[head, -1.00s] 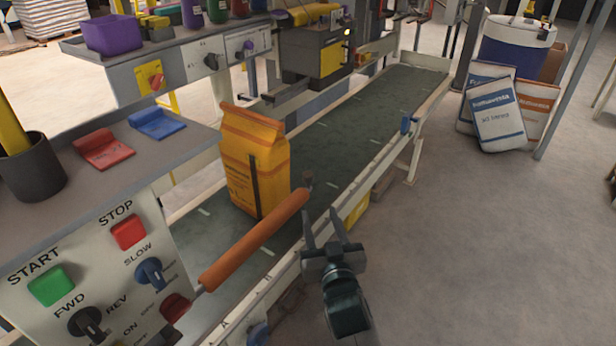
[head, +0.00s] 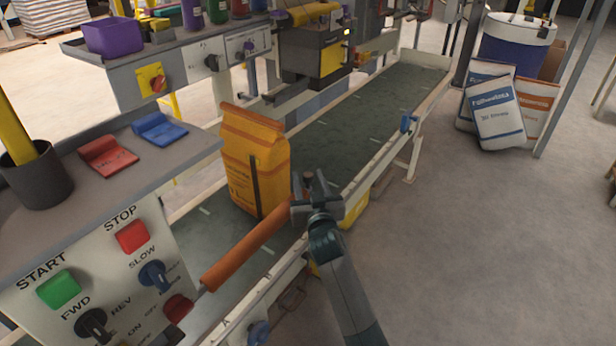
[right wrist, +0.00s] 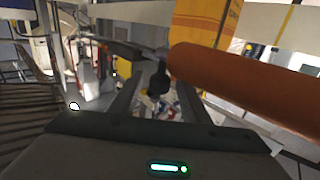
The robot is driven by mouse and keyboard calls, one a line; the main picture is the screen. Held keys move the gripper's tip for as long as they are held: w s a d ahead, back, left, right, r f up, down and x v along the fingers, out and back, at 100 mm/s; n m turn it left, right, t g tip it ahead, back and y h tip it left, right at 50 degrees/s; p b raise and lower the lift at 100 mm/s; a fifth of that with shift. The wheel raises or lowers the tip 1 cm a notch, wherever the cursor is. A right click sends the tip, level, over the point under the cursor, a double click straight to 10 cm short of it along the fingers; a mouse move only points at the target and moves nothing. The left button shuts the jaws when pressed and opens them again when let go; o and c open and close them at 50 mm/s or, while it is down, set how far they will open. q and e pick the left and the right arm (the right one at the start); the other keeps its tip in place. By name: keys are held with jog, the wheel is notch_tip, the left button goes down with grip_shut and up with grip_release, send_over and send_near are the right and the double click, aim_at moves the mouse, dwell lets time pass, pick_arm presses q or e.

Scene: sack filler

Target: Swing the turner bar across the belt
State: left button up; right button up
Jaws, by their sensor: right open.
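The turner bar (head: 245,250) is a long orange roller lying slantwise over the belt (head: 340,145), in front of an orange sack. A small dark knob at its far end shows between my fingers in the head view. My right gripper (head: 309,184) is open at that end, by the belt's near rail. In the right wrist view the bar (right wrist: 245,90) runs off to the right, and a dark round piece (right wrist: 158,82) lies between the open fingers. I cannot tell whether they touch it. My left gripper is not in view.
The orange sack (head: 254,160) stands upright on the belt, close behind the bar. A control panel (head: 118,275) with buttons and knobs stands at the left. The floor (head: 480,250) right of the belt is clear. White sacks (head: 495,115) lean at the back right.

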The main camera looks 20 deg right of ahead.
jog(key=shift+w, duration=0.5)
grip_shut()
jog(key=shift+w, duration=0.1)
